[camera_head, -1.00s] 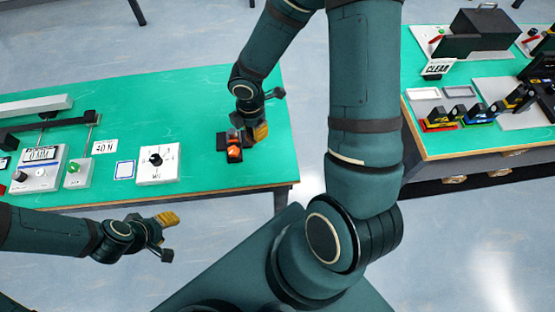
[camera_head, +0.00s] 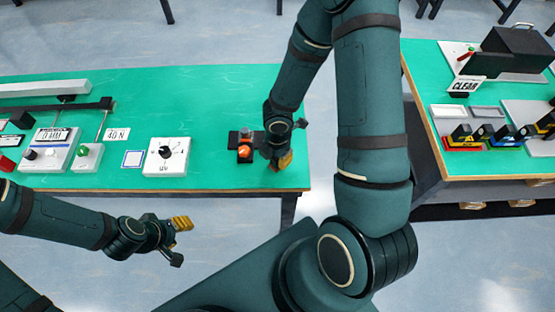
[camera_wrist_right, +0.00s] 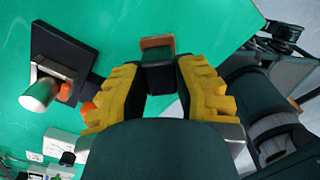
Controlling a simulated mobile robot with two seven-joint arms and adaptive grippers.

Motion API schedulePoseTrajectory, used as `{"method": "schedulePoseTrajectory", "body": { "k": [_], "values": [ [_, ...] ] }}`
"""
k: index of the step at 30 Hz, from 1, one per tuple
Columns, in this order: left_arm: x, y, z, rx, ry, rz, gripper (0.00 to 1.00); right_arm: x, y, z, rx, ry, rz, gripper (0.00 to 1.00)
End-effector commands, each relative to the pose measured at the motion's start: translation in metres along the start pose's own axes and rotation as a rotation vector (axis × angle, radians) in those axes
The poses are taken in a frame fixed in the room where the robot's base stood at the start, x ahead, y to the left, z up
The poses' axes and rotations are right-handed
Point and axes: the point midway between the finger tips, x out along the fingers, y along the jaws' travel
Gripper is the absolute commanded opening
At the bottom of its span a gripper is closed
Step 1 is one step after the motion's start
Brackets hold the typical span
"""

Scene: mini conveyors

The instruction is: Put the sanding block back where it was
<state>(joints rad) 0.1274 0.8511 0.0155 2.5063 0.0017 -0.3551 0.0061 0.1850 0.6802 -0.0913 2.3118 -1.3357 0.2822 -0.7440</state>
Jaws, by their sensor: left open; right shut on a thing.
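My right gripper (camera_head: 285,163) hangs over the green table near its front right corner. In the right wrist view, its yellow fingers (camera_wrist_right: 160,80) are shut on a small dark block with a brown strip, which I take as the sanding block (camera_wrist_right: 158,58). In the head view the block is hidden by the gripper. Left of this gripper is a black stand (camera_head: 234,143) with an orange part (camera_head: 245,151); the stand also shows in the right wrist view (camera_wrist_right: 72,48). My left gripper (camera_head: 178,240) is open and empty, in front of the table.
A white dial box (camera_head: 153,168) stands left of the black stand, with a small framed square (camera_head: 133,158) and a 40 N sign (camera_head: 117,134) beyond. A second table (camera_head: 425,95) with a dark box and racks is at the right, across a floor gap. Green tabletop behind the stand is clear.

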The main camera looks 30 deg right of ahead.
Motion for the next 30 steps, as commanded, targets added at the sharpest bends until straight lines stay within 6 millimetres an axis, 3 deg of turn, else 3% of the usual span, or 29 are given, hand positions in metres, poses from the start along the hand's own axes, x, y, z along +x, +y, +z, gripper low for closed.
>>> {"method": "schedulePoseTrajectory", "body": {
  "k": [1,13,14,15,26,30],
  "values": [
    [0.004,-0.002,0.001,0.001,-0.003,0.0,0.47,0.007,0.0,0.0,-0.002,0.0,0.0,0.0],
    [0.007,-0.003,0.003,0.002,-0.006,0.001,0.47,0.009,0.001,0.0,-0.001,0.0,0.001,0.0],
    [0.006,-0.002,0.003,0.002,-0.006,0.001,0.47,0.009,0.0,0.0,-0.001,0.0,0.001,0.38],
    [0.006,-0.002,0.003,0.002,-0.006,0.001,0.47,0.008,0.0,0.0,-0.001,0.0,0.001,0.52],
    [0.004,-0.002,0.002,0.001,-0.005,0.001,0.47,0.007,0.0,0.0,-0.001,0.0,0.001,0.52],
    [-0.004,0.002,-0.001,0.0,0.001,0.0,0.47,-0.006,0.001,0.001,0.003,-0.001,0.002,0.52]
  ]
}}
